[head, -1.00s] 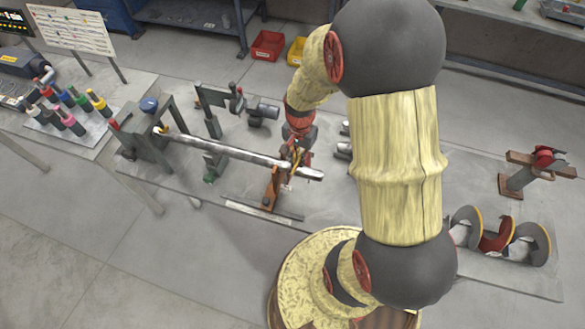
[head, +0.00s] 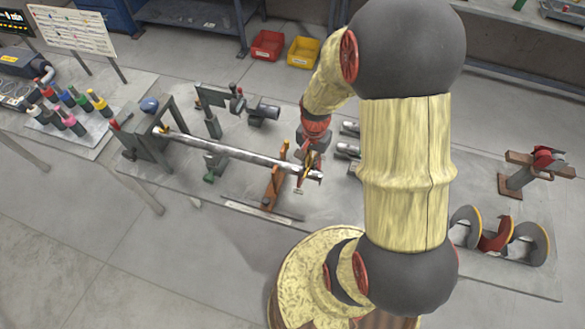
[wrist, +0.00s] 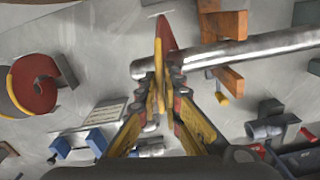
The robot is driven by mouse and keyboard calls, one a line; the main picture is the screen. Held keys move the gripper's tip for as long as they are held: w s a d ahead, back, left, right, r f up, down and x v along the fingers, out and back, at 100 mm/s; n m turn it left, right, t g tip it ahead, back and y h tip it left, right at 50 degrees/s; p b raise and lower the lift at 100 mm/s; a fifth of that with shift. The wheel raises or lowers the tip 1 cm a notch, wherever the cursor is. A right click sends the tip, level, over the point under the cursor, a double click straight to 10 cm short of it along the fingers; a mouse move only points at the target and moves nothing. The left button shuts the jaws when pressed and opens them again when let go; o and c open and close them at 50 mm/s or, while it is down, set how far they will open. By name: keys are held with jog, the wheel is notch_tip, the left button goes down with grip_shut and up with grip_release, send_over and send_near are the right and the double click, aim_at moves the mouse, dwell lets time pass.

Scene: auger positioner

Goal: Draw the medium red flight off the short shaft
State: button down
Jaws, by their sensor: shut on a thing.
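The shaft (head: 235,153) is a long grey bar running from the clamp stand at left to a free end at right. In the wrist view the shaft (wrist: 250,50) comes in from the right. A red flight with a yellow edge (wrist: 167,36) is around it, close to its free end, and a short stub of bar shows beyond the flight. My gripper (wrist: 160,88) is shut on this flight; the fingers partly hide it and its bore. In the head view my gripper (head: 306,172) is at the shaft's free end, right of the orange-brown support (head: 274,188).
A rack at right holds another red flight (head: 497,236) between grey yellow-edged ones. A brown stand with a red part (head: 538,170) is behind it. Short grey cylinders (head: 348,149) lie right of my gripper. Coloured-handled tools (head: 70,108) stand at left.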

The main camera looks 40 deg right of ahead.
jog(key=s+d+p, duration=0.1)
jog(key=s+d, duration=0.5)
jog(key=s, duration=0.2)
jog(key=shift+s+d, duration=0.25)
jog(key=shift+d, duration=0.15)
dwell(1.6)
